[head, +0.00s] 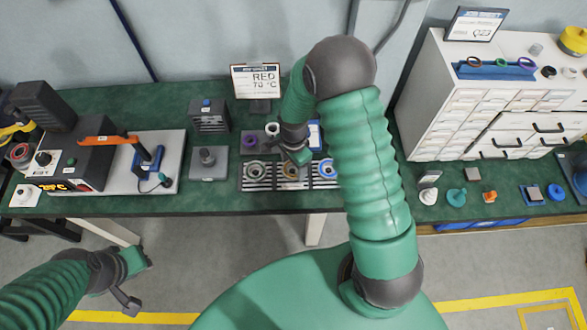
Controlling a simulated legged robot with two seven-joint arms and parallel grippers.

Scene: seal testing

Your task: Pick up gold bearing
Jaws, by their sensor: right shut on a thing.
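The gold bearing (290,171) is at the middle position of the slotted metal rack (259,185) on the green bench. I cannot tell whether the bearing is clear of the rack.
A sign reading RED 70 °C (255,80) stands behind the rack. A heater station with an orange-handled press (110,138) is at left. A white drawer cabinet (465,100) and several small parts are at right. The floor before the bench is clear.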

